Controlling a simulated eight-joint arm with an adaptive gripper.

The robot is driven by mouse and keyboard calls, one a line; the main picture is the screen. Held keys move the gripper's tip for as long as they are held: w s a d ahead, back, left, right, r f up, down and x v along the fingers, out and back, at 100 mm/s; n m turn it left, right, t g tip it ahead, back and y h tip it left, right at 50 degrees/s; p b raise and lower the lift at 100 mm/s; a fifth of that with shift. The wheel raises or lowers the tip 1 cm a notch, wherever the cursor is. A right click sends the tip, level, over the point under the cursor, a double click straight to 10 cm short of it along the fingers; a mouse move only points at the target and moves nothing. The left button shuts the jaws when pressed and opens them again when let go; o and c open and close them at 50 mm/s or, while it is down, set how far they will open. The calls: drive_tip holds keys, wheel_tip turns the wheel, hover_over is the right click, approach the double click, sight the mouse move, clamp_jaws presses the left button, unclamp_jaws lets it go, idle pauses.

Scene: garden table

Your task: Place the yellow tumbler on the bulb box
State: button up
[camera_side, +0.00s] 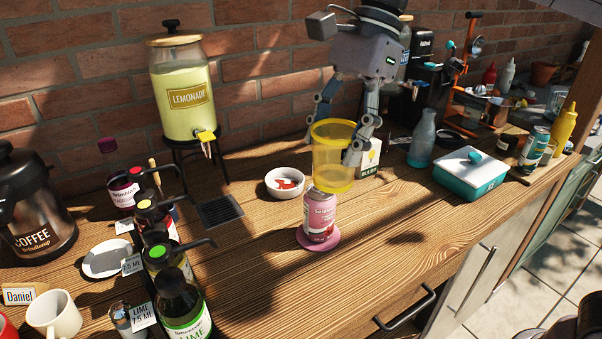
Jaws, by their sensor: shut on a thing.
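The yellow tumbler (333,160) is see-through and upright. My gripper (337,140) comes down from above and is shut on it, with fingers at its left and right sides. The bulb box (371,160) is a small white and green carton on the table. It shows just right of the tumbler, partly hidden by a gripper finger and the tumbler. The tumbler's base appears just above a pink can (320,213) in the picture; I cannot tell whether they touch.
The pink can stands on a pink coaster (301,238). A white bowl (284,192) lies to the left. A blue-grey bottle (421,145) and a teal box with white lid (481,178) stand to the right. The lemonade dispenser (178,90) is behind left. The front right of the table is clear.

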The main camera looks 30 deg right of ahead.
wheel_tip(320, 180, up, 5)
drive_tip(key=w+d+m+t, duration=0.2)
drive_tip(key=w+d+m, duration=0.3)
drive_tip(key=w+d, duration=0.85)
drive_tip(key=w+d+m+t+h, duration=0.1)
drive_tip(key=d+m, duration=0.2)
drive_tip(key=d, duration=0.9)
drive_tip(key=w+d+m+t, duration=0.1)
drive_tip(key=w+d+m, duration=0.1)
drive_tip(key=d, duration=1.1)
drive_tip(key=shift+w+a+r+x, duration=0.2)
drive_tip(key=shift+a+x, duration=0.5)
drive_tip(key=shift+x, duration=2.65)
drive_tip(key=shift+w+a+r+x, duration=0.15)
drive_tip(key=shift+a+r+x, duration=0.4)
drive_tip(key=shift+x, duration=2.75)
drive_tip(key=shift+w+a+r+x, duration=0.15)
drive_tip(key=shift+a+x, duration=0.65)
drive_tip(key=shift+x, duration=2.55)
drive_tip(key=shift+f, duration=0.15)
drive_tip(key=o, duration=1.1)
drive_tip(key=shift+o, duration=0.2)
